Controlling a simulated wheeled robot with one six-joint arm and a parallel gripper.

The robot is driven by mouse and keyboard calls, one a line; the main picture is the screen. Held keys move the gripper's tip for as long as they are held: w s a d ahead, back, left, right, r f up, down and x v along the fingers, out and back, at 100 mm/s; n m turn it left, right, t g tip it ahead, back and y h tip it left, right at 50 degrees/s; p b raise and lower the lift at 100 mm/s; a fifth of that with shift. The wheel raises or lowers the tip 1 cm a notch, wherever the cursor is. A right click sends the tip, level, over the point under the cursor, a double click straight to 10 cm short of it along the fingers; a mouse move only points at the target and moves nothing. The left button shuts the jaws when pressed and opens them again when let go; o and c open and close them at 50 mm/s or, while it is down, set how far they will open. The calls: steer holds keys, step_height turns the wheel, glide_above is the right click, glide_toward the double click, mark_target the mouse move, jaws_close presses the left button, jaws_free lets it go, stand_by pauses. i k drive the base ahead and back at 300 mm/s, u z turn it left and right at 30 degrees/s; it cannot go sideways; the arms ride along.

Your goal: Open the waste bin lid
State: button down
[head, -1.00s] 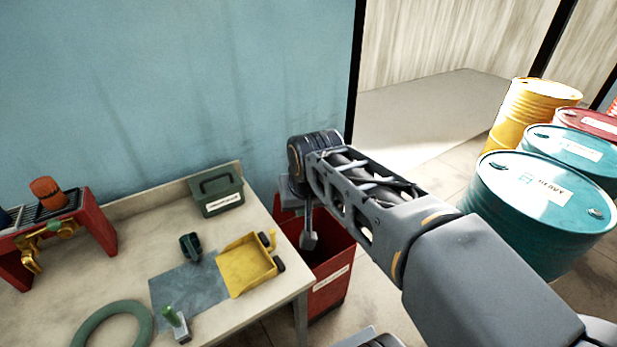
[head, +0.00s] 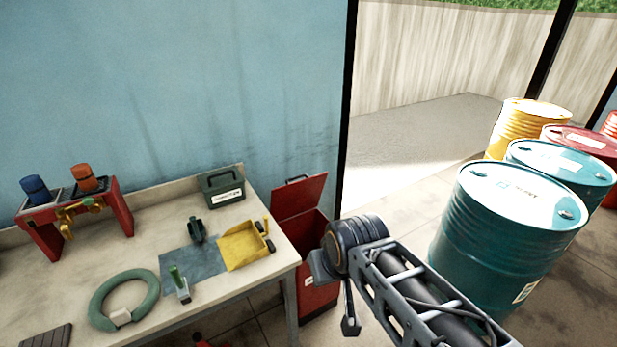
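The red waste bin (head: 318,299) stands on the floor at the right end of the workbench, against the blue wall. Its red lid (head: 301,200) is raised and leans back near the wall, with a dark handle at its top edge. The dark opening shows below the lid. My gripper (head: 350,323) points down, to the right of the bin and nearer the camera, apart from the lid. My wrist covers the bin's right side. One fingertip shows, so I cannot tell whether the gripper is open or shut.
The workbench (head: 215,296) carries a green box (head: 222,188), a yellow tray (head: 243,247), a green ring (head: 125,300) and a red rack (head: 72,217). Teal (head: 507,235), yellow (head: 530,125) and red (head: 583,146) drums stand at right.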

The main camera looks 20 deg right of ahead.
mark_target(291, 199)
steer(key=z, duration=0.1)
steer(key=i, duration=1)
steer(key=u, duration=0.6)
